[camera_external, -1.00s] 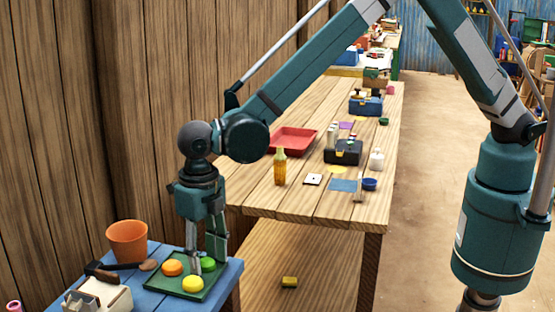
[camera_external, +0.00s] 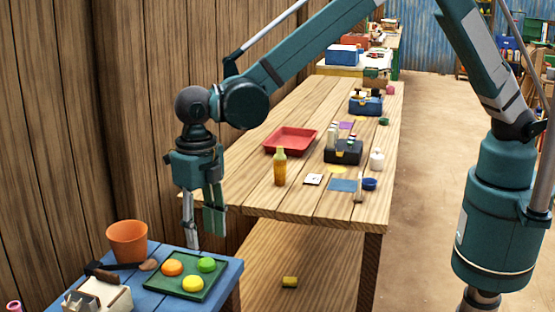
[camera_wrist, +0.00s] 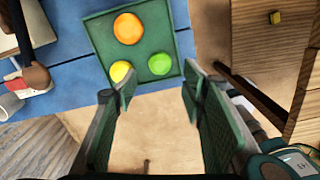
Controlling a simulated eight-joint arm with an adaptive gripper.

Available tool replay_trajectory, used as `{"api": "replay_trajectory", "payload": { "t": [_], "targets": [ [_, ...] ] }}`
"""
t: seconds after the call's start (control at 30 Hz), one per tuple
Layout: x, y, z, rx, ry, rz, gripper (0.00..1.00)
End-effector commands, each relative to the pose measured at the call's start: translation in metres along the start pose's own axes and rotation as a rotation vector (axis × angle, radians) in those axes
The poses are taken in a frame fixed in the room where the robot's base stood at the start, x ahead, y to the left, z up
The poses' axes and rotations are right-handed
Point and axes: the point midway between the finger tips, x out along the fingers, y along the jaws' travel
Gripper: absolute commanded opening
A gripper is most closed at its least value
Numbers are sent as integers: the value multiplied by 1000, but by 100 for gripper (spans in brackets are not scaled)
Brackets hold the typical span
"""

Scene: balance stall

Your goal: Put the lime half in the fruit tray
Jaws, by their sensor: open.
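The green lime half (camera_external: 207,264) lies in the dark green fruit tray (camera_external: 165,284), near its back right corner, beside an orange half (camera_external: 172,268) and a yellow lemon half (camera_external: 193,284). The tray sits on the blue table. My gripper (camera_external: 206,240) points down above the tray's back edge, open and empty, apart from the fruit. In the wrist view the open fingers (camera_wrist: 156,92) frame nothing, and the lime half (camera_wrist: 160,64) shows just beyond them in the tray (camera_wrist: 160,20).
An orange pot (camera_external: 127,242) and a brown-handled tool (camera_external: 103,272) are left of the tray. A small yellow block (camera_external: 290,282) lies low beneath the bench.

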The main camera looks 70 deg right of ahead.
Motion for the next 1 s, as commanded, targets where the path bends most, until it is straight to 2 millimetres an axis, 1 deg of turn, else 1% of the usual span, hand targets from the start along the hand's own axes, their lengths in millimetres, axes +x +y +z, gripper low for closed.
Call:
{"api": "replay_trajectory", "payload": {
  "t": [0.03, 0.2, 0.4, 0.57, 1.0],
  "targets": [
    [-10, 0, 0, 0, 0, 0, 41],
    [-32, 0, 0, 0, 0, 0, 41],
    [-46, 0, 0, 0, 0, 0, 41],
    [-48, 0, 0, 0, 0, 0, 41],
    [-48, 0, 0, 0, 0, 0, 41]
  ]
}}
